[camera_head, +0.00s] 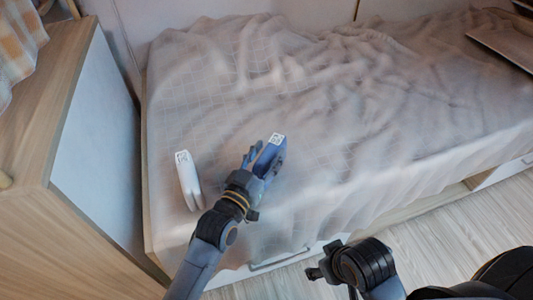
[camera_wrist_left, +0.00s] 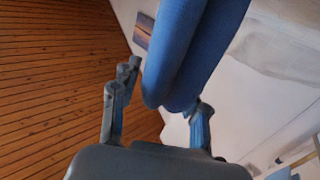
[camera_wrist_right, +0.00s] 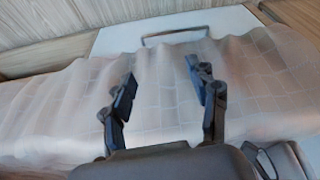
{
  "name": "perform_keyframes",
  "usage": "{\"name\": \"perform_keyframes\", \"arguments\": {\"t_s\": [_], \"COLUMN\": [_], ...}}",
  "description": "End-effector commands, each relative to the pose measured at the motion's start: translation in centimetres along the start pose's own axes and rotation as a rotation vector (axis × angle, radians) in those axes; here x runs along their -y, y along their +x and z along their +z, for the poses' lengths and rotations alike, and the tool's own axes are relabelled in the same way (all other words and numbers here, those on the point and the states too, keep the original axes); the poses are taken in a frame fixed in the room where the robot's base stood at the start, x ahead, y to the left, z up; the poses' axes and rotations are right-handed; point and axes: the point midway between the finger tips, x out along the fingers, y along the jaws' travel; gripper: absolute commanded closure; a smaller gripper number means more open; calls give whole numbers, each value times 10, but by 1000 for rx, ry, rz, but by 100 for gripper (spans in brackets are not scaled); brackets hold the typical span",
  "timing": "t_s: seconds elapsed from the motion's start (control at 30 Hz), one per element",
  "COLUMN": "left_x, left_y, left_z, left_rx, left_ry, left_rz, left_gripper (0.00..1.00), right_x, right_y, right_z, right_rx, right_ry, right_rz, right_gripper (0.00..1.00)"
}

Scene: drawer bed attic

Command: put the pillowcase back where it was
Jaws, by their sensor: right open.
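A blue folded, rounded bundle with a white label, seemingly the pillowcase (camera_head: 270,158), is between the fingers of my left gripper (camera_head: 254,156), over the front part of the bed. In the left wrist view the blue bundle (camera_wrist_left: 185,50) fills the space between the two fingers, and the gripper looks shut on it. A similar white bundle with a label (camera_head: 188,180) stands on the bed to the left of my left gripper. My right gripper (camera_wrist_right: 160,75) is open and empty, in front of the bed's side. It shows small in the head view (camera_head: 314,273).
The bed (camera_head: 400,90) has a rumpled pale checked cover hanging over its front. A drawer handle (camera_head: 280,260) shows below the cover. A wooden cabinet (camera_head: 60,120) stands close on the left. A flat panel (camera_head: 505,42) lies at the far right. The bed's middle is clear.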

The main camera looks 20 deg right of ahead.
Motion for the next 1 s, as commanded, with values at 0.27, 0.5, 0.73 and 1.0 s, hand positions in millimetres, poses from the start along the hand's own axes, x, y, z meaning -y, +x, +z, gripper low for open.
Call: {"name": "perform_keyframes", "arguments": {"t_s": [0.27, 0.5, 0.73, 1.0], "left_x": [0, 0, 0, 0], "left_y": [0, -15, -64, -110], "left_z": [0, -2, -3, -2], "left_rx": [0, 2, 3, 2], "left_ry": [0, 0, 0, -1], "left_rz": [0, -1, 1, 0], "left_gripper": [40, 40, 40, 40], "right_x": [0, 0, 0, 1], "right_y": [0, -5, -14, 16], "right_z": [0, -1, -5, -5], "right_rx": [0, 0, 0, 13], "right_ry": [0, 0, 0, -1], "right_rz": [0, 0, 0, -3], "right_gripper": [40, 40, 40, 40]}}
